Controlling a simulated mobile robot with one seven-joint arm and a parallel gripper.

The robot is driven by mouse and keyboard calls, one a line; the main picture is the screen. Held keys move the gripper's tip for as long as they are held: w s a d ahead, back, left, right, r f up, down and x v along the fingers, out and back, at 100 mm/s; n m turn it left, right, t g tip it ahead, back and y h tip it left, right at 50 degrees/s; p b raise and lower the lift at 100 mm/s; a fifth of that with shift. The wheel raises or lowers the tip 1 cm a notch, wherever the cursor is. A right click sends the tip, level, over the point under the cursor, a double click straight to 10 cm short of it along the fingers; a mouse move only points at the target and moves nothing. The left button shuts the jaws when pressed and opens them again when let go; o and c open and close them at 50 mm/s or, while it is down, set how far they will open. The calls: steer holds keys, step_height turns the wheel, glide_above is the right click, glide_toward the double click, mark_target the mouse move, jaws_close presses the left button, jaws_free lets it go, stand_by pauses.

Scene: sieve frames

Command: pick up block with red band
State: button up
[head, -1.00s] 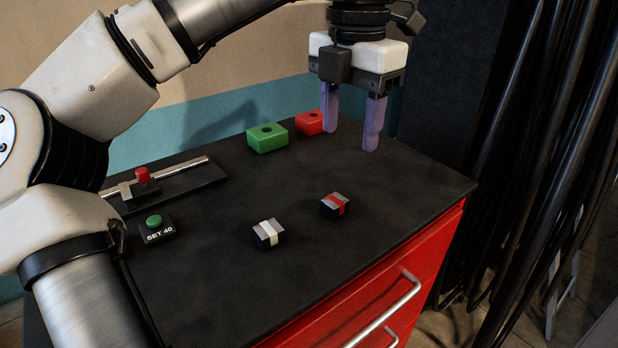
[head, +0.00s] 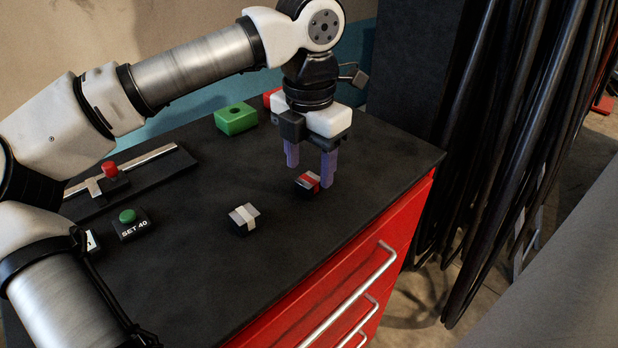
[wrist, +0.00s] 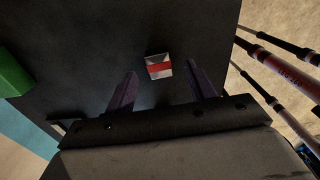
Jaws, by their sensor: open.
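The block with the red band (head: 308,184) sits on the dark cabinet top, toward its right side. It is black with a grey top crossed by a red stripe. It also shows in the wrist view (wrist: 158,66), just beyond the fingertips and between their lines. My gripper (head: 309,176) is open, with two purple fingers pointing down close to the block. In the wrist view my gripper (wrist: 166,82) has nothing between its fingers. In the head view the fingers appear just behind and beside the block; I cannot tell the exact height gap.
A similar block with a white band (head: 243,219) stands to the left. A green block (head: 236,119) and a partly hidden red block (head: 268,97) are at the back. A slider rail (head: 135,180) and a green button box (head: 130,224) lie left. Cables (head: 500,150) hang right of the cabinet.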

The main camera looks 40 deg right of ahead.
mark_target(309, 179)
steer(key=shift+f, duration=1.35)
jaws_close()
steer(key=shift+w+r, duration=0.1)
steer(key=shift+r, duration=0.05)
step_height(309, 179, up, 20)
steer(key=p, duration=0.1)
